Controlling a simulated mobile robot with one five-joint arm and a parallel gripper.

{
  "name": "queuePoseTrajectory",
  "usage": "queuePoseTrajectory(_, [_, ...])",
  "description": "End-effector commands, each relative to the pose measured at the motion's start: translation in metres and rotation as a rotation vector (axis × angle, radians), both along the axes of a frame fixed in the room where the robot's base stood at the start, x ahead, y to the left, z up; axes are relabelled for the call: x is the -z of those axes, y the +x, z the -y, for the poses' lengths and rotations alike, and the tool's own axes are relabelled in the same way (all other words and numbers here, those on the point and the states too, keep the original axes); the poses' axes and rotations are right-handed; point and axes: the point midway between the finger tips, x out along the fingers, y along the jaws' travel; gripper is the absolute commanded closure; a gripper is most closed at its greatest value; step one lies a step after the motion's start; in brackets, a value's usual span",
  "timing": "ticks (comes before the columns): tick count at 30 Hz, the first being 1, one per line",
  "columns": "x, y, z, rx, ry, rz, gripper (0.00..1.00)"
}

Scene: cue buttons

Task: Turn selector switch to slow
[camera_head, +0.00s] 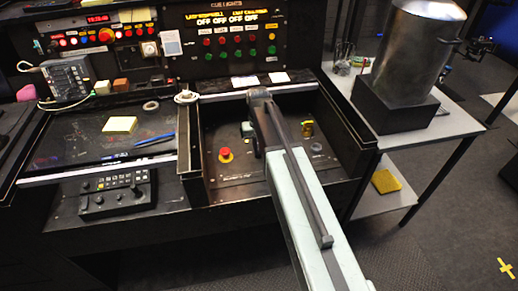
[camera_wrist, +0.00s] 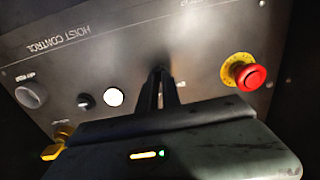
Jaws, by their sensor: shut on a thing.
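My gripper (camera_wrist: 161,78) is over the panel lettered HOIST CONTROL (camera_wrist: 115,45), which shows upside down in the wrist view. Its two dark fingers are close together, shut on a small dark knob that looks like the selector switch. The fingers hide most of the knob, so I cannot tell which way it points. A small label beside the fingers is too blurred to read. In the head view my arm reaches over the recessed panel (camera_head: 232,180) and hides the fingertips and the switch.
A red emergency button on a yellow base (camera_wrist: 246,73) is right of the fingers. A white button (camera_wrist: 113,97), a small black knob (camera_wrist: 86,101) and a grey button (camera_wrist: 31,96) are to the left. A yellow part (camera_wrist: 54,149) is lower left. Raised walls border the panel (camera_head: 190,150).

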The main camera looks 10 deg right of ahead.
Motion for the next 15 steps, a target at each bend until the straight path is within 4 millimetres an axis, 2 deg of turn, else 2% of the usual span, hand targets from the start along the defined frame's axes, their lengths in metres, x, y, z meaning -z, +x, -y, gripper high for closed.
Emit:
queuePoseTrajectory(11, [0.0000, 0.0008, 0.0002, 0.003, 0.000, 0.003, 1.00])
queuePoseTrajectory(12, [0.0000, 0.0008, 0.0002, 0.003, 0.000, 0.003, 0.81])
queuePoseTrajectory(13, [0.0000, 0.0007, 0.0002, 0.003, 0.000, 0.003, 0.72])
queuePoseTrajectory(15, [0.0000, 0.0006, 0.0002, 0.003, 0.000, 0.002, 0.70])
